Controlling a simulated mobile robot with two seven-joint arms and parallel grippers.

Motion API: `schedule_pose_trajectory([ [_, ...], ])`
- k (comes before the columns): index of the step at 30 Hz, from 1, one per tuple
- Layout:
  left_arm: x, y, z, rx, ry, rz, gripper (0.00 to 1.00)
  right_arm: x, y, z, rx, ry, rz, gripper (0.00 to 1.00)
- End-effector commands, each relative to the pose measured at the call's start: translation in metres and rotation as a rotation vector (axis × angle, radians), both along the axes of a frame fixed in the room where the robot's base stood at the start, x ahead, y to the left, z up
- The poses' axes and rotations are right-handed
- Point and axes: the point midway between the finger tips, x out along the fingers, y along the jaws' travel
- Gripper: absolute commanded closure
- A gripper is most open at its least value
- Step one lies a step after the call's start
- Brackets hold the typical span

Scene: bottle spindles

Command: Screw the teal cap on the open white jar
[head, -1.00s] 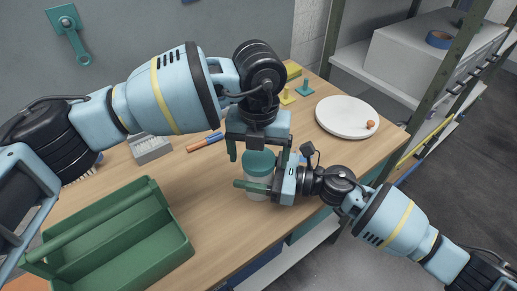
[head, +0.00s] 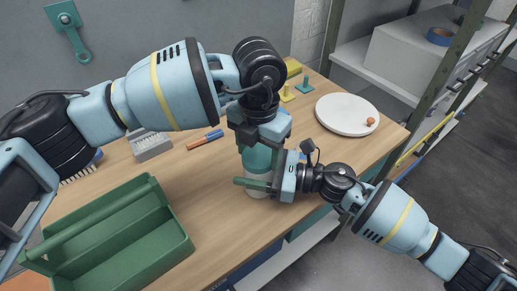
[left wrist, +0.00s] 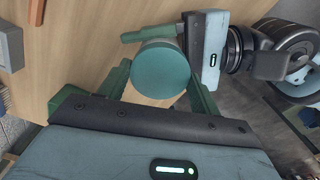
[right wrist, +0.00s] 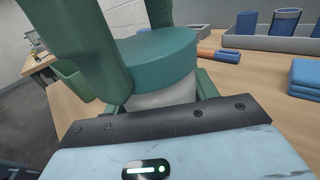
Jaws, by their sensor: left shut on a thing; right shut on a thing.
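The teal cap (head: 257,157) sits on top of the white jar (head: 257,189), looking level; how far it is threaded on is not visible. My left gripper (head: 258,150) points down from above and is shut on the cap. Its fingers flank the round teal top in the left wrist view (left wrist: 160,88). My right gripper (head: 256,183) reaches in from the right and is shut on the jar body, holding it upright. In the right wrist view the cap (right wrist: 158,58) overhangs the white jar (right wrist: 165,94), and left-gripper fingers cross in front.
A green caddy (head: 178,236) stands front left on the wooden table (head: 215,195). A grey bin (head: 152,147) and an orange-and-blue tool (head: 205,140) lie behind. A white round board (head: 343,112) with a small orange thing is at the right, near yellow and teal pegs (head: 287,95).

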Motion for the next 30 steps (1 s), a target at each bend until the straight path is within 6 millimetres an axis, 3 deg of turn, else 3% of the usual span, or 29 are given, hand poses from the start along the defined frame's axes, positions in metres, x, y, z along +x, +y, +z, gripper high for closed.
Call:
schedule_pose_trajectory([
  [18,0.0008,0.0003,-0.0001,0.001,-0.002,-0.989,0.64,-0.0001,-0.0001,0.0,0.0,0.0,0.001,1.0],
  [21,0.0008,0.0003,-0.0003,0.002,-0.001,-1.12,0.64,-0.0002,-0.0001,0.0,0.0,0.0,0.001,1.0],
  [25,0.0007,0.0003,-0.0004,0.001,-0.001,-1.106,0.64,-0.0002,-0.0001,0.0,0.0,0.0,0.001,1.0],
  [26,0.0006,0.0002,-0.0004,0.001,-0.001,-1.106,0.35,-0.0003,0.0001,0.0,0.0,0.0,0.001,1.0],
  [30,0.0006,0.0001,-0.0004,0.001,-0.001,-1.105,0.17,-0.0003,0.0001,0.0,0.0,0.0,0.001,1.0],
])
